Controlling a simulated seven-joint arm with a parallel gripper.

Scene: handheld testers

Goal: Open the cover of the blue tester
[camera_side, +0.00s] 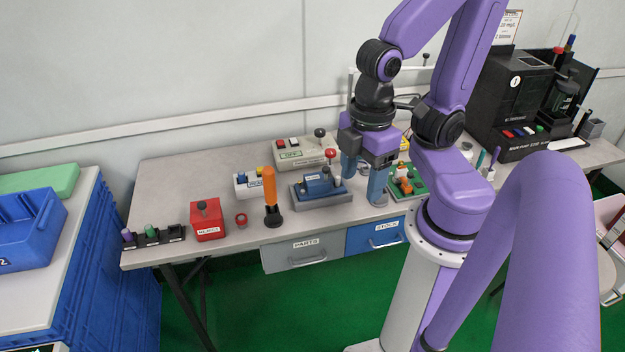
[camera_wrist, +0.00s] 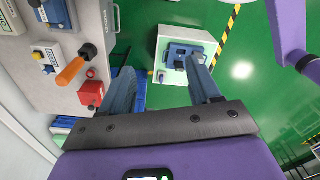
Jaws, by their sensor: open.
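The blue tester (camera_side: 319,188) sits on a grey base near the middle of the table's front part. It has a pale label on its front and a small dark knob on top. Its cover looks down, but the seam is too small to make out. The blue tester also shows at the top left of the wrist view (camera_wrist: 55,12), cut by the frame edge. My gripper (camera_side: 363,176) is open and empty, fingers down, just right of the tester in the side view and apart from it. Its fingers (camera_wrist: 160,68) spread with nothing between them.
Left of the tester stand an orange handle (camera_side: 270,186) on a black foot and a red box (camera_side: 207,220). A grey tester (camera_side: 303,155) is behind; a green board (camera_side: 408,183) lies right. A black machine (camera_side: 515,95) fills the back right. Bare tabletop (camera_side: 170,185) shows at left.

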